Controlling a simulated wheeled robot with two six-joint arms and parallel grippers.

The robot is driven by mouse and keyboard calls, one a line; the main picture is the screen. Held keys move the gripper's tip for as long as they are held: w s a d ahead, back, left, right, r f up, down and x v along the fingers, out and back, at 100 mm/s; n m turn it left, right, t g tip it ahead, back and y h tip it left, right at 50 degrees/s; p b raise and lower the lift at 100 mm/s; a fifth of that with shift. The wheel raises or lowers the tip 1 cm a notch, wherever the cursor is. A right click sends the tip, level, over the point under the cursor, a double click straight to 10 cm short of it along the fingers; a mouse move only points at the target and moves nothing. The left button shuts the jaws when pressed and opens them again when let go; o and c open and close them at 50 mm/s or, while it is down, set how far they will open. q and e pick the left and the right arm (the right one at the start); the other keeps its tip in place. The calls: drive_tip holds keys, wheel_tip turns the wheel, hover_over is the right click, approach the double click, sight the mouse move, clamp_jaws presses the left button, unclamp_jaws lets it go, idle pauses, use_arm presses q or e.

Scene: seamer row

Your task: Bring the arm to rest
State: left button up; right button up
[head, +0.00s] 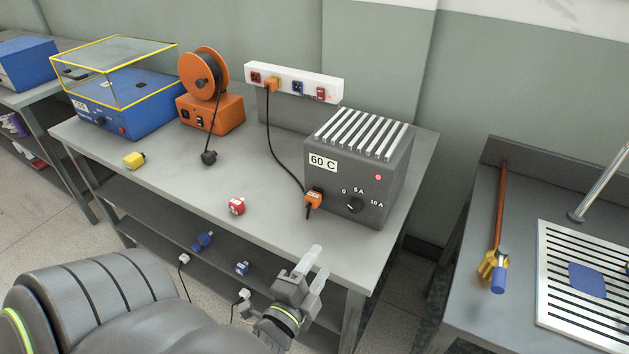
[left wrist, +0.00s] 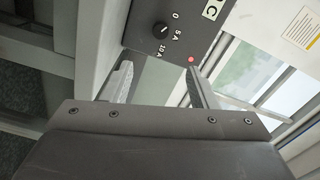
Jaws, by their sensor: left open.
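My left gripper (head: 312,268) is open and empty in the head view, near the front right edge of the grey bench (head: 262,236). In the left wrist view its two fingers (left wrist: 158,82) stand apart with nothing between them. The grey box marked 60 C (head: 345,180) stands beyond the gripper on the bench. Its knob and red lamp also show in the left wrist view (left wrist: 180,28). An orange plug (head: 313,199) sits at the box's lower left front, apart from the gripper. My right gripper is in neither view.
A red plug (head: 237,206), a yellow plug (head: 134,160) and an orange cable reel (head: 205,75) are on the bench. A white socket strip (head: 300,84) stands behind. Blue plugs (head: 203,241) lie on the lower shelf. Another bench (head: 470,255) stands at right across a gap.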

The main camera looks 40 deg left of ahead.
use_arm(q)
drive_tip(key=shift+s, duration=0.25)
idle(0.4)
drive_tip(key=s+d+f+n+g+h, duration=0.1)
drive_tip(key=s+f+n+g, duration=0.25)
drive_tip(key=f, duration=1.35)
drive_tip(key=s+f+n+g+h, duration=0.25)
drive_tip(key=f+g, duration=0.25)
drive_tip(key=f, duration=1.2)
drive_tip(key=s+a+f+n+g, duration=0.1)
drive_tip(key=s+f+n+g, duration=0.2)
drive_tip(key=s+f, duration=0.5)
drive_tip(key=s+a+f+n+g, duration=0.2)
drive_tip(key=s+f, duration=0.6)
drive_tip(key=s, duration=0.5)
drive_tip(key=n+g, duration=0.1)
drive_tip(key=g, duration=0.1)
drive_tip(key=shift+s+n+g, duration=0.3)
drive_tip(key=shift+s+g, duration=0.05)
